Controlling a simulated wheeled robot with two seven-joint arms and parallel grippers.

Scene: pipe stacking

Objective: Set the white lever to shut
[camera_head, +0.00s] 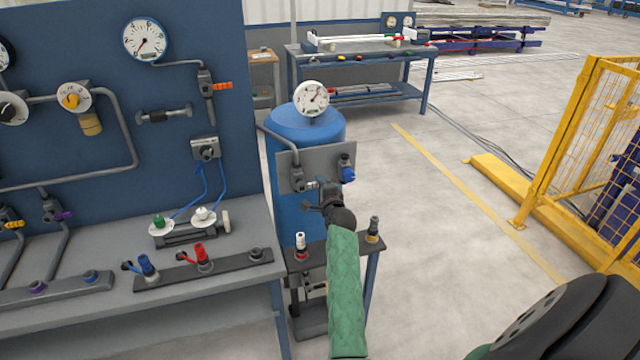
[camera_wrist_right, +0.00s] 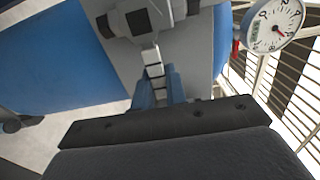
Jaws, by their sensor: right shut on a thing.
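The white lever (camera_wrist_right: 151,55) shows in the right wrist view as a short pale bar. It comes off a grey valve body (camera_wrist_right: 138,18) in front of the blue tank. My right gripper (camera_wrist_right: 158,84) is shut on the lever, with one finger on each side of it. In the head view my right gripper (camera_head: 326,197) is at the valves on the front of the blue tank (camera_head: 305,133), at the end of the green-sleeved arm. There the gripper hides most of the lever, and its exact angle is hard to tell. My left gripper is not in view.
A dial gauge (camera_head: 312,98) tops the tank, with a blue-handled valve (camera_head: 348,174) right of my gripper. A low stand (camera_head: 318,260) carries white and yellow fittings beneath. A bench (camera_head: 200,295) with a blue panel stands left. The floor right of the tank is open up to a yellow fence (camera_head: 580,135).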

